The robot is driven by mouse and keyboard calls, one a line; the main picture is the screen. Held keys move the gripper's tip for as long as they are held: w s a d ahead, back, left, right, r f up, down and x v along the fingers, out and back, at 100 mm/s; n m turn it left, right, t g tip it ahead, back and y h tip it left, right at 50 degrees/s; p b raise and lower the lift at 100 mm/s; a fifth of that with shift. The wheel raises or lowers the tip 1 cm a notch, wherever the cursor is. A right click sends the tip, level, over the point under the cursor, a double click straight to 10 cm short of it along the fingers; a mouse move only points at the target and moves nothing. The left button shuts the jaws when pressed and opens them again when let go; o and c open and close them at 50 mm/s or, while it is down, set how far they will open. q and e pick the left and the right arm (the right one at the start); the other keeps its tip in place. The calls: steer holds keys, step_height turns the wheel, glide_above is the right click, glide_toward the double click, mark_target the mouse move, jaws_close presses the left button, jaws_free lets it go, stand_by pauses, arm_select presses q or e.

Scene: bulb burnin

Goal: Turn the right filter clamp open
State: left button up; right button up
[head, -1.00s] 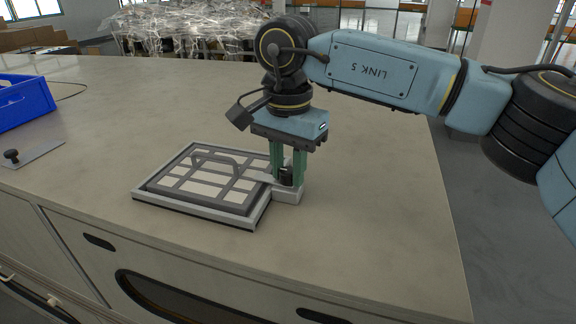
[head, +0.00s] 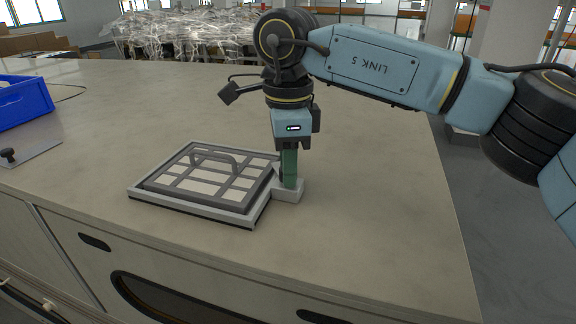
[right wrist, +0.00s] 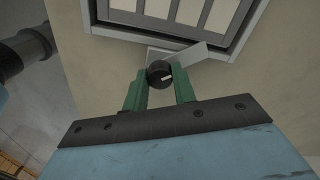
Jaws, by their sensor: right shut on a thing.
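The filter (head: 205,180) is a flat panel with pale squares and a grey handle, lying in a light grey frame (head: 190,209) on the bench. The right clamp's pale base (head: 288,196) stands at the frame's right side. My right gripper (head: 290,183) points down there, with its green fingers shut on the clamp's black knob. In the right wrist view the knob (right wrist: 158,73) sits between both fingertips. A pale clamp bar (right wrist: 192,56) runs from beside the knob towards the frame's rim and overlaps it in that view. The fingers hide the knob in the head view. My left gripper is not in view.
A blue bin (head: 22,102) stands at the far left of the bench. A thin plate with a black knob (head: 9,155) lies in front of it. The bench top (head: 390,200) is clear right of the clamp and behind the filter.

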steer(key=m, duration=0.4)
steer(key=shift+b, duration=0.4)
steer(key=shift+m, duration=1.7)
steer(key=o, duration=1)
step_height(320, 180, up, 14)
steer(key=shift+f+p, duration=0.25)
steer(key=shift+p, duration=0.1)
